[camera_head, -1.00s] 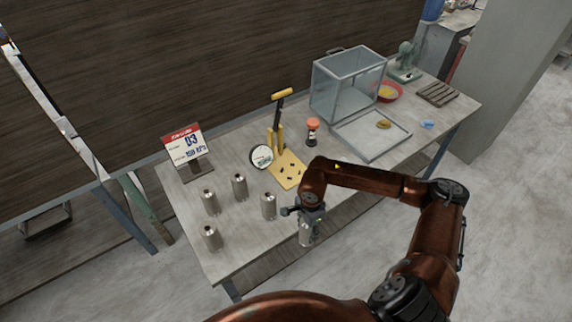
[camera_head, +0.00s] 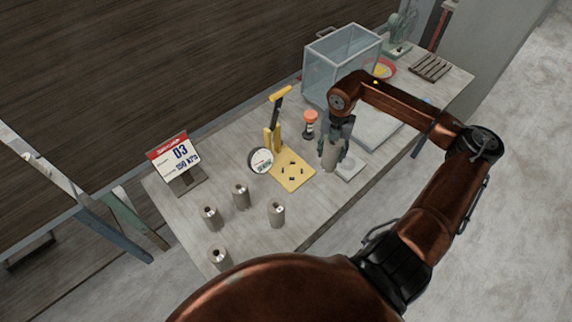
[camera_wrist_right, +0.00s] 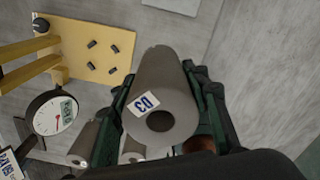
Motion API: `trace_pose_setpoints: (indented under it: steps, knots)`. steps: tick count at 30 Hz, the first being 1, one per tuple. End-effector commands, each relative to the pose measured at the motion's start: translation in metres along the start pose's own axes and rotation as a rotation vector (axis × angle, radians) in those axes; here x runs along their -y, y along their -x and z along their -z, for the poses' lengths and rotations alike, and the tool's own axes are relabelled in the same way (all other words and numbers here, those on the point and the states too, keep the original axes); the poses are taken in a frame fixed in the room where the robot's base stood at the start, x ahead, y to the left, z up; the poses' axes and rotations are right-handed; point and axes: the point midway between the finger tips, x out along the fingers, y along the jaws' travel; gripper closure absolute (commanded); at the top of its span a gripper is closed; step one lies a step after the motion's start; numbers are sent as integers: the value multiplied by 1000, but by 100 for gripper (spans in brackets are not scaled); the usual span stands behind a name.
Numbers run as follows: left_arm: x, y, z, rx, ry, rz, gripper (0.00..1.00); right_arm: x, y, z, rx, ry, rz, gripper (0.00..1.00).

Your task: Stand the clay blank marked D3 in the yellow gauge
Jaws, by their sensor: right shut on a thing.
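My right gripper (camera_head: 334,143) is shut on a grey cylindrical clay blank (camera_head: 330,158), held upright just right of the yellow gauge. In the right wrist view the blank (camera_wrist_right: 163,90) sits between the fingers, and its label appears to read D3. The yellow gauge has a flat plate (camera_head: 297,181) with several dark pegs, a lever stand and a round dial (camera_head: 260,161). The plate also shows in the right wrist view (camera_wrist_right: 75,70), left of the blank and apart from it. My left gripper is out of view.
Several other blanks stand at the front left, one of them (camera_head: 277,213) nearest the gauge. An orange-topped timer (camera_head: 310,121) stands behind the gauge.

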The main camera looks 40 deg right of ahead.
Motion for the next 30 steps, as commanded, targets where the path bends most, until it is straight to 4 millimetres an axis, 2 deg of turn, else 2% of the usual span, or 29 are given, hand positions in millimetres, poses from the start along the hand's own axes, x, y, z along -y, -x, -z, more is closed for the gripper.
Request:
trace_pose_setpoints:
  steps: [5, 11, 21, 25, 30]
  knots:
    - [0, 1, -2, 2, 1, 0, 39, 1, 7, -5, 0, -96, -4, 100]
    - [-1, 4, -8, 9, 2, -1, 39, -23, -1, -4, -2, -102, -10, 100]
    - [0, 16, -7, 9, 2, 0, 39, -95, -35, -5, -5, -99, -6, 100]
    - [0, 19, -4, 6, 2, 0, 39, -113, -59, -6, -4, -99, -5, 100]
    - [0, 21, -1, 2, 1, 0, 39, -127, -78, -8, -2, -101, -3, 100]
